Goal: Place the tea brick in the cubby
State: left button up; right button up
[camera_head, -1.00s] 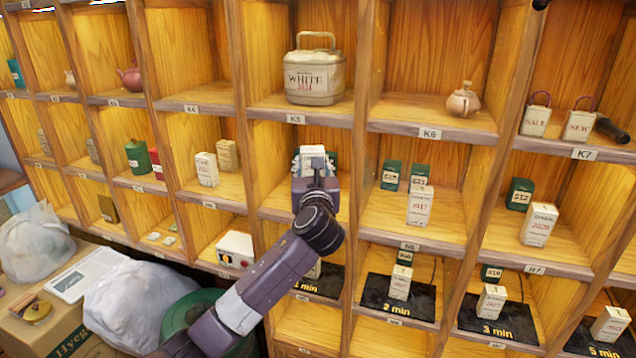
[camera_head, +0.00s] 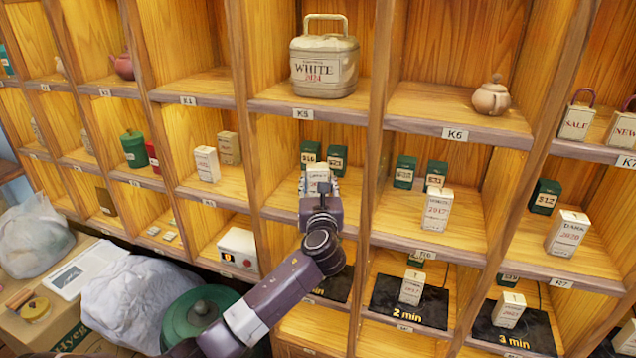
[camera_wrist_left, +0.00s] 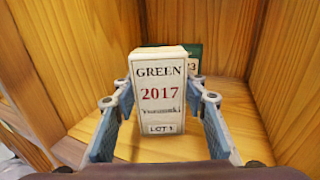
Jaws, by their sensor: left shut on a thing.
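The tea brick (camera_wrist_left: 158,95) is a white upright box marked GREEN 2017, LOT 1 in the left wrist view. My left gripper (camera_wrist_left: 160,110) is shut on it, one finger on each side. In the head view the brick (camera_head: 318,175) shows above my left gripper (camera_head: 318,190), at the front of the cubby (camera_head: 282,200) below the K5 label. Two dark green boxes, one on the left (camera_head: 310,153) and one on the right (camera_head: 337,157), stand further back in that cubby. I cannot tell whether the brick touches the shelf. My right gripper is not in view.
The cubby to the right holds green boxes (camera_head: 404,172) and a white box (camera_head: 437,210). The cubby to the left holds a white box (camera_head: 206,164). A large WHITE tin (camera_head: 324,65) stands on the shelf above. Wooden dividers flank the cubby closely.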

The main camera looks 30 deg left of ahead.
pick_arm(q)
jog(key=shift+f, duration=0.3)
jog(key=o, duration=0.9)
jog(key=shift+f, duration=0.1)
jog(key=o, duration=0.3)
jog(key=shift+o, duration=0.2)
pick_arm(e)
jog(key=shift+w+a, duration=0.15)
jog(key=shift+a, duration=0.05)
